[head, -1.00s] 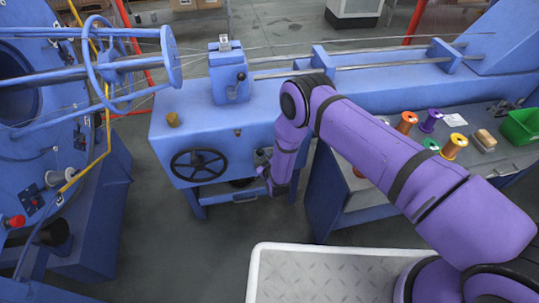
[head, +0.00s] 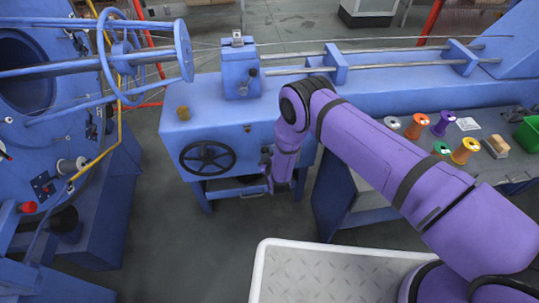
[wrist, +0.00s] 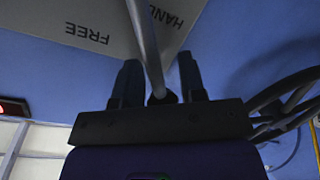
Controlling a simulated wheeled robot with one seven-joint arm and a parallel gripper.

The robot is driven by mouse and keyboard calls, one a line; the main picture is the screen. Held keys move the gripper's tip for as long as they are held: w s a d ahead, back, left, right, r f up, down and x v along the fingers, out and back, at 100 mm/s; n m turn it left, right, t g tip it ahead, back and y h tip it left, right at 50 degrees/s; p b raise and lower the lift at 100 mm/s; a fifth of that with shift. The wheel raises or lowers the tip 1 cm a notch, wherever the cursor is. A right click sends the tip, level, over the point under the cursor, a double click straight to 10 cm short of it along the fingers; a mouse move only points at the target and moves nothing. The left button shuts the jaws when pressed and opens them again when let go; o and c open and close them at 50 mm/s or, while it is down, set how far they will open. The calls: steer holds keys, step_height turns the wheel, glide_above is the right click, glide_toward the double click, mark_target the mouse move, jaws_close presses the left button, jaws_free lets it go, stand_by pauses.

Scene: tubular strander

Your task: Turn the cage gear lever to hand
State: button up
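The gear lever (wrist: 146,45) is a grey rod in the wrist view, with a dark knob or end (wrist: 162,97) between my fingers. It crosses a grey label plate (wrist: 60,22) with the upside-down words FREE, on the left, and HAND, on the right. The rod passes between the words, nearer HAND. My gripper (wrist: 158,85) has one finger on each side of the lever, with gaps seemingly left at both sides. In the head view my gripper (head: 267,158) is at the blue cabinet's front, right of the handwheel. The lever and plate cannot be made out there.
A black spoked handwheel (head: 207,158) is on the cabinet front, left of my gripper; dark spokes also show at the right of the wrist view (wrist: 290,105). A bench with coloured spools (head: 465,150) is at the right. The blue strander cage (head: 125,60) stands left.

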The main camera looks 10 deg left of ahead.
steer(key=shift+d+f, duration=0.1)
steer(key=shift+s, duration=0.15)
steer(key=v, duration=1)
steer(key=shift+s, duration=0.25)
